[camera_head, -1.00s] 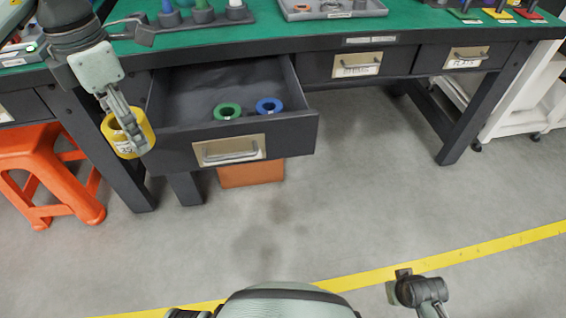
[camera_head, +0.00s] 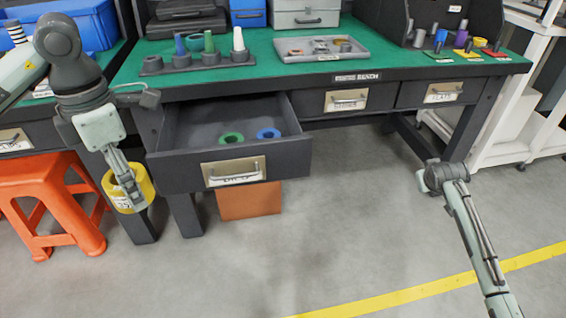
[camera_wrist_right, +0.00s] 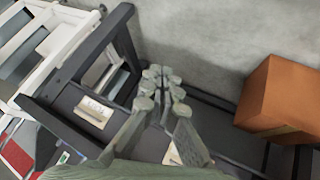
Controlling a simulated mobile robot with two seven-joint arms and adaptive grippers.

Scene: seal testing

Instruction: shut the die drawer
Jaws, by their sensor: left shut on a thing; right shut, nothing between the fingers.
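The open drawer (camera_head: 180,172) juts out from the left part of the bench, with a label plate and bar handle (camera_head: 233,172) on its dark front. A green ring (camera_head: 231,138) and a blue ring (camera_head: 268,133) lie inside it. My left gripper (camera_head: 130,188) is shut on a yellow ring (camera_head: 146,186), held just left of the drawer front. My right gripper (camera_wrist_right: 163,80) is shut and empty in the right wrist view. In the head view my right arm is well right of the open drawer, in front of the bench; its fingers are not clear there.
Two shut drawers (camera_head: 345,99) (camera_head: 443,93) are to the right. The green benchtop (camera_head: 270,66) carries a peg rack (camera_head: 198,60) and a grey tray (camera_head: 322,49). An orange stool (camera_head: 50,205) stands left, and an orange box (camera_head: 250,200) is below the drawer. The floor in front is clear.

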